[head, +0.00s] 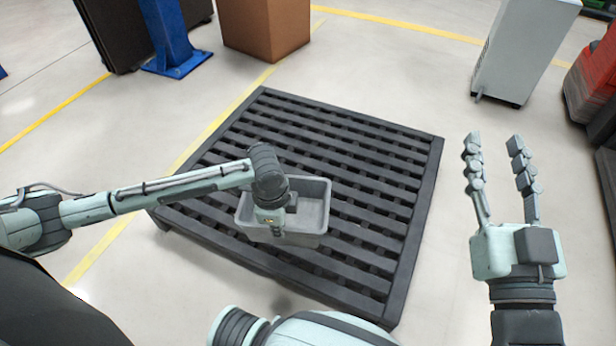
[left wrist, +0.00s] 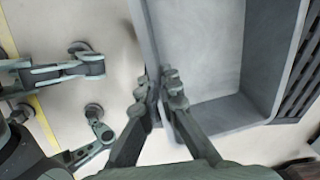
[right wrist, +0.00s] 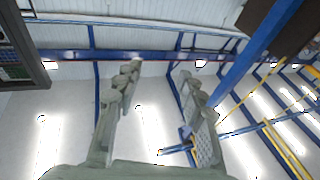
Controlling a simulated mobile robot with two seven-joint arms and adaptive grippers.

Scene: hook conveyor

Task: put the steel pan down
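The steel pan (head: 313,210) is a grey, open, empty rectangular box over the middle of the dark slatted pallet (head: 415,225) in the head view. It looks roughly level; whether it touches the slats I cannot tell. My left gripper (head: 276,232) is at the pan's near wall. In the left wrist view the fingers (left wrist: 160,88) lie either side of the wall of the pan (left wrist: 225,110), closed on it. The wrist hides part of the near rim. My right gripper (head: 494,142) is open and empty, right of the pallet; its spread fingers (right wrist: 157,75) show in the right wrist view.
A brown box (head: 265,28) and a blue post base (head: 178,62) stand beyond the pallet. A grey cabinet (head: 520,50) stands at the back right, with a red machine (head: 595,85) at the right edge. Bare slats surround the pan, and open floor surrounds the pallet.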

